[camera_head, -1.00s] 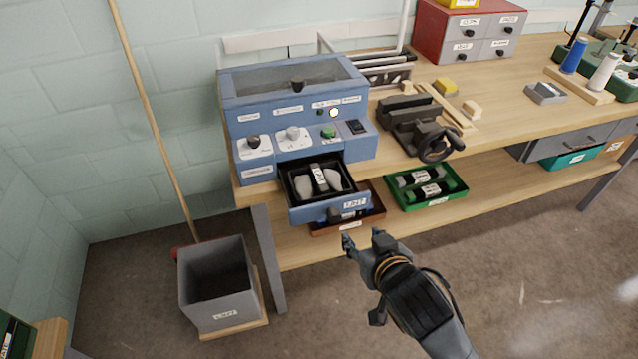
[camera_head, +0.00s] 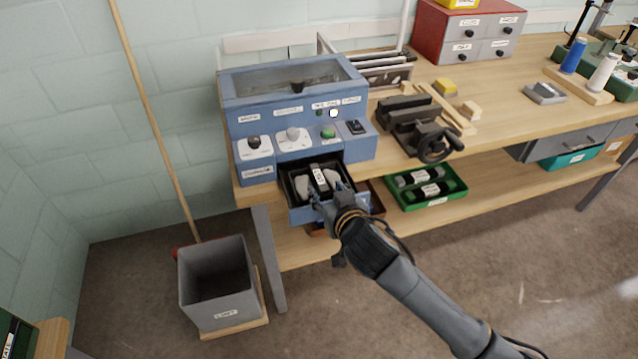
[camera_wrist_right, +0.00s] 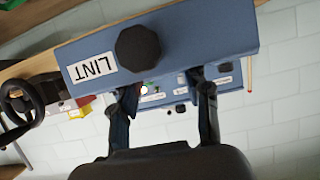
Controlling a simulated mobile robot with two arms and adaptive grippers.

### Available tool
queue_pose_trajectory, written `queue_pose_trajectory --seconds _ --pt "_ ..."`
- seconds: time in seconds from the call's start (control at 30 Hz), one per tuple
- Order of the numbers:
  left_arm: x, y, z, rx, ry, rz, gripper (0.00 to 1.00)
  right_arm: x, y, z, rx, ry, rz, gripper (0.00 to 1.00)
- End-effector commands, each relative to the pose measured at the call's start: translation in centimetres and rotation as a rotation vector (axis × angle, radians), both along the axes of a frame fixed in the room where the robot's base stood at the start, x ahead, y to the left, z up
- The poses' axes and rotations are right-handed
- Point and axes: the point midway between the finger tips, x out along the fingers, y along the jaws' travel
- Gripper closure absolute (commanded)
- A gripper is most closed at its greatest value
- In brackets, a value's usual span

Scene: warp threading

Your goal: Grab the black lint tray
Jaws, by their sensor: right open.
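The black lint tray (camera_head: 287,180) sits in the pulled-out drawer (camera_head: 300,215) of the blue machine, with pale lint lumps and a labelled strip in it. My right gripper (camera_head: 328,194) is open, its fingers at the tray's front edge above the drawer front. Whether they touch the tray I cannot tell. In the right wrist view the open right gripper (camera_wrist_right: 163,82) is beside the blue drawer front (camera_wrist_right: 215,35), which has a LINT label (camera_wrist_right: 92,67) and a dark knob (camera_wrist_right: 138,48); the tray is not clearly visible there. My left gripper is not in view.
The blue machine (camera_head: 250,125) stands on the wooden workbench (camera_head: 510,110). A grey LINT bin (camera_head: 215,318) stands on the floor at left. A green tray (camera_head: 455,190) is on the lower shelf. A black vise (camera_head: 410,125) is right of the machine.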

Motion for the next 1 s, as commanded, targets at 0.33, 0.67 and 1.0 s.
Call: queue_pose_trajectory --seconds 0.33,0.67,1.0 --pt "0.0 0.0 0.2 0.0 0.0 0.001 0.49 3.9 1.3 -1.7 -0.002 0.001 -0.001 0.53" --pt "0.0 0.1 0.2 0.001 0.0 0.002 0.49 4.4 1.4 -1.9 0.0 0.0 0.001 0.53" --pt "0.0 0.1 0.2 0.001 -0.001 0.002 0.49 4.4 1.4 -1.9 0.0 0.0 0.0 1.0"
